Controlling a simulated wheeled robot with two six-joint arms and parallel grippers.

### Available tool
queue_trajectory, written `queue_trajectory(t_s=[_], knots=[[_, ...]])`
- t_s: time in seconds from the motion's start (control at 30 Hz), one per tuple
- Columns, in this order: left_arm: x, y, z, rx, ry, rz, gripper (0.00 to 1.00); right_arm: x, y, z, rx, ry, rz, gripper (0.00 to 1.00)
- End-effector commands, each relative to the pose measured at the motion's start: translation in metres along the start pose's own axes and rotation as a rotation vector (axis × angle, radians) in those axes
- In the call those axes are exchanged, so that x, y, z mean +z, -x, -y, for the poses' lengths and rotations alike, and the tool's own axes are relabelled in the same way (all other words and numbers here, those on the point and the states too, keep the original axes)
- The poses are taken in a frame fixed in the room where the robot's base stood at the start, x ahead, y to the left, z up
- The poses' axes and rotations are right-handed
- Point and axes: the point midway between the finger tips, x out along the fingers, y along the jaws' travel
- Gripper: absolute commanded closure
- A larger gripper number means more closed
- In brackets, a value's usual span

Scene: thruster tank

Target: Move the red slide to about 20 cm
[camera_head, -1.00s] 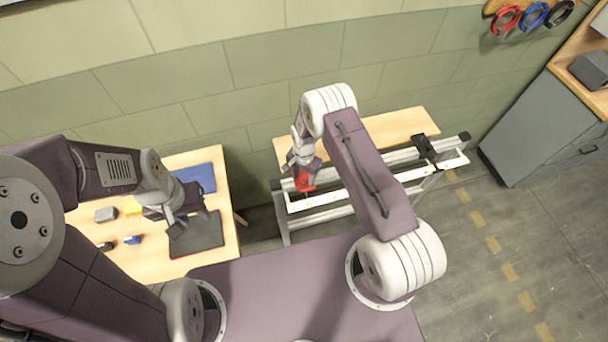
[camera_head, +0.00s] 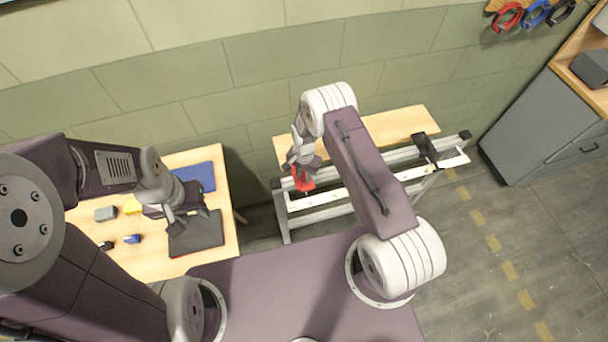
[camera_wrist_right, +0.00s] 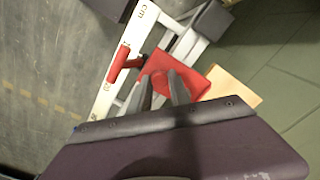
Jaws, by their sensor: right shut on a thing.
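The red slide (camera_head: 304,184) sits near the left end of a grey rail (camera_head: 355,160) in the head view. In the right wrist view the red slide (camera_wrist_right: 197,80) shows as a flat plate, with a red pointer (camera_wrist_right: 118,64) reaching over a white scale (camera_wrist_right: 138,30) marked "cm". The scale numbers are too small to read surely. My right gripper (camera_head: 303,170) is shut on the slide; its fingers (camera_wrist_right: 163,88) meet the red part from above, hiding some of it. My left gripper (camera_head: 187,214) is open and empty above the wooden table at left.
The wooden table (camera_head: 205,262) holds a dark mat (camera_head: 198,236), a blue mat (camera_head: 198,176) and small blocks. A black block (camera_head: 424,147) stands near the rail's right end. A wooden board (camera_head: 400,124) lies behind the rail. A grey cabinet (camera_head: 540,125) stands at right.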

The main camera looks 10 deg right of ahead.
Motion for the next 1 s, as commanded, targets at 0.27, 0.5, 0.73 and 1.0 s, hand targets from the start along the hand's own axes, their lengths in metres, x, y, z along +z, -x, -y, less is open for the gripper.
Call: queue_trajectory(t_s=[0.27,0.5,0.73,1.0], knots=[[0.0,0.001,0.0,0.0,0.0,0.0,0.64,-0.001,0.002,0.001,-0.002,0.0,-0.001,1.0],[0.0,0.001,0.0,0.0,0.0,0.0,0.64,-0.001,0.002,0.001,-0.003,0.0,-0.002,1.0],[0.0,0.001,0.0,0.0,0.0,0.0,0.64,-0.001,0.003,0.002,-0.003,0.0,-0.002,1.0],[0.0,-0.004,0.0,0.0,0.0,0.0,0.64,-0.011,0.001,-0.007,-0.005,-0.004,-0.004,1.0]])
